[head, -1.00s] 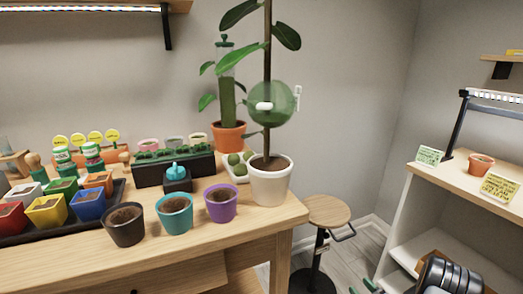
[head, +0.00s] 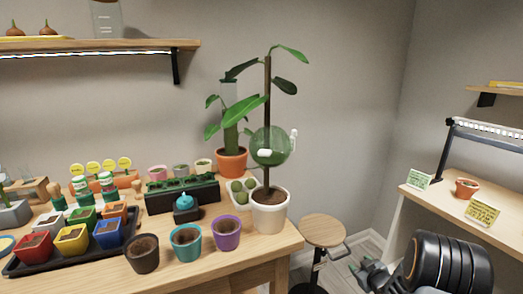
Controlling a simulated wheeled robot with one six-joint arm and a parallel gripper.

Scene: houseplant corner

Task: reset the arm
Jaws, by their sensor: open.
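My gripper (head: 366,271) shows at the bottom right of the head view, beside the dark, ribbed part of my own arm. It is open, and I see nothing between its jaws. It is in front of the gap between the wooden bench (head: 85,281) and the white shelf unit at right. The lower part of my arm is cut off by the picture's edge.
A round wooden stool (head: 323,230) stands just left of my gripper. A tall plant in a white pot (head: 270,216) stands at the bench's right end. A shelf unit (head: 412,211) at right bears a small terracotta pot (head: 467,187) and cards.

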